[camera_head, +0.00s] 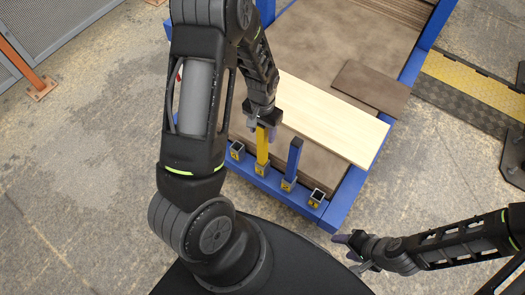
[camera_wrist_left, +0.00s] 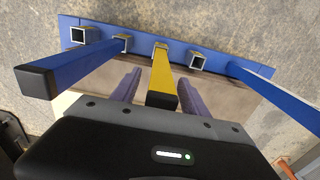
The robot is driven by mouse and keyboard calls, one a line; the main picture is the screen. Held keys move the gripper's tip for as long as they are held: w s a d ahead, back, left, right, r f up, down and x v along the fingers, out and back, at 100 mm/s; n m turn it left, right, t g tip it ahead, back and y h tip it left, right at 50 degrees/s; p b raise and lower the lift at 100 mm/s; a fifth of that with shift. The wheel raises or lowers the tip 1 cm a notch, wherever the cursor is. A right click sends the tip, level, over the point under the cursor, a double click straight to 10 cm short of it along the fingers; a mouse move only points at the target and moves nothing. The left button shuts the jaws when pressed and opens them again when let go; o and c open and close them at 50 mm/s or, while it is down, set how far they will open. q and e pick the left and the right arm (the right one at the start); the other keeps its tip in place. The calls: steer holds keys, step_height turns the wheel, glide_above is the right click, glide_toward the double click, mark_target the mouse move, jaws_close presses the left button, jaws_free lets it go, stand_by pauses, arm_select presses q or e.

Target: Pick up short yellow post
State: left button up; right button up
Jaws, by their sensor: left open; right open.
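The short yellow post (camera_head: 262,147) stands upright in a square socket on the blue rack edge. It also shows in the left wrist view (camera_wrist_left: 162,80). My left gripper (camera_head: 264,122) is at the top of the yellow post. In the left wrist view its two purple fingers (camera_wrist_left: 146,88) are apart, one on each side of the post, with a gap visible. My right gripper (camera_head: 358,250) is open and empty, low on the right, away from the rack.
A blue post (camera_head: 294,158) stands in the socket right of the yellow one. Empty sockets (camera_head: 317,197) (camera_head: 237,150) sit at both ends of the row. A pale board (camera_head: 335,125) and a brown board (camera_head: 370,88) lie behind.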

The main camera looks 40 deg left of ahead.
stand_by(0.6)
arm_select(q)
jaws_close()
stand_by(0.4)
stand_by(0.9)
